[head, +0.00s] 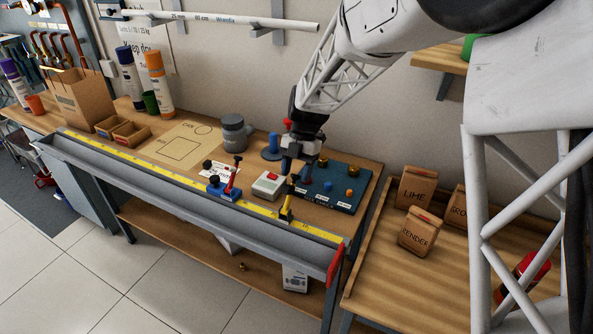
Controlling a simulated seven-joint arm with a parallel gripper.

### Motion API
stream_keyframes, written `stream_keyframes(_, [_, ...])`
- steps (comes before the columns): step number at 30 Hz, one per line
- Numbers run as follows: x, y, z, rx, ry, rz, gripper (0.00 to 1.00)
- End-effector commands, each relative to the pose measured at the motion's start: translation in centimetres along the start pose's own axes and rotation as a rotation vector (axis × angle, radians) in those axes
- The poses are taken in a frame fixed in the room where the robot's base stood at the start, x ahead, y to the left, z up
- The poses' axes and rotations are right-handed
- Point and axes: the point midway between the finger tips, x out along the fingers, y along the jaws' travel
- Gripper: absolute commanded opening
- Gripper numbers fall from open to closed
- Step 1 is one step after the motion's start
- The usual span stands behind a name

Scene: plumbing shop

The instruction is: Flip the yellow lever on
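The yellow lever (290,188) stands near the right end of the workbench, close to its front edge. It rises steeply from a small dark and yellow base (286,213). My gripper (297,168) points down just above and behind the lever's upper end, in front of the dark blue board. The gripper's fingers and the lever's tip overlap in this view, so I cannot tell whether they touch. The finger gap is too small and dark to read.
A white box with a red button (268,185) and a red lever on a blue base (223,188) stand left of the yellow lever. A dark blue board with knobs (345,203) lies right. A yellow ruler (160,171) runs along the front edge. A grey jar (233,135) stands behind.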

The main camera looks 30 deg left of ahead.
Motion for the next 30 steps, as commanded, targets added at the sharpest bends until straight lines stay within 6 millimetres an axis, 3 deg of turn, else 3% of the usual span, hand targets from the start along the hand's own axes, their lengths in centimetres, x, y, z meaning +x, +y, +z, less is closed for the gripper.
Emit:
stream_keyframes(1, [0.0, 0.0, 0.0, 0.0, 0.0, 0.0, 0.45])
stream_keyframes(10, [0.0, 0.0, 0.0, 0.0, 0.0, 0.0, 0.0])
stream_keyframes(30, [-0.3, -0.1, -1.2, -0.001, -0.093, 0.0, 0.0])
